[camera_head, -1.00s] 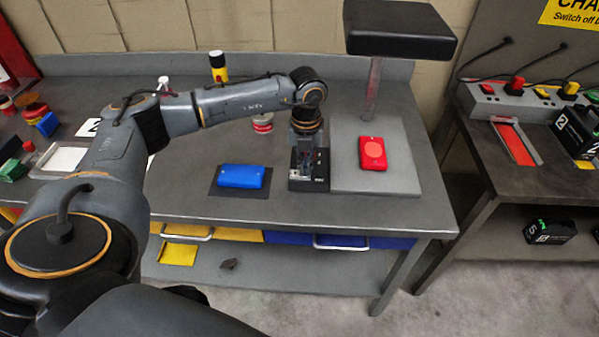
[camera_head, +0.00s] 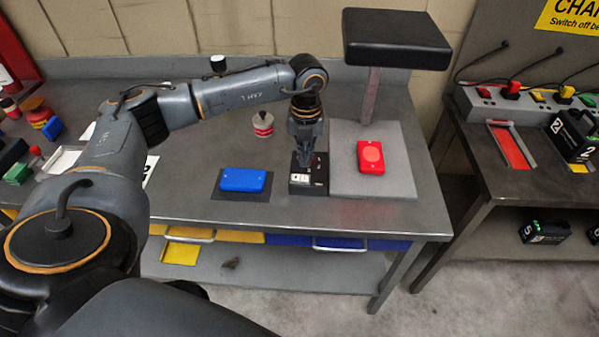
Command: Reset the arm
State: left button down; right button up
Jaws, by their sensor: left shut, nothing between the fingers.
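My left arm (camera_head: 120,145) reaches in from the left, over the grey workbench (camera_head: 350,215). Its gripper (camera_head: 306,163) points down, with its fingers together and nothing held. It hangs over a small black box (camera_head: 310,187) with a white label, and its tips overlap the back of the box in the picture. I cannot tell whether they touch it. My right gripper is not in view.
A blue box (camera_head: 243,180) on a dark pad lies left of the black box. A red box (camera_head: 371,156) lies on a grey plate at the right, under a black padded head (camera_head: 397,40) on a post. A red-and-white can (camera_head: 263,124) stands behind. A charging bench (camera_head: 540,175) is at the right.

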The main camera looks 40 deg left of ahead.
pick_arm(q)
jog(key=shift+r+p, duration=0.4)
jog(key=shift+r, duration=0.45)
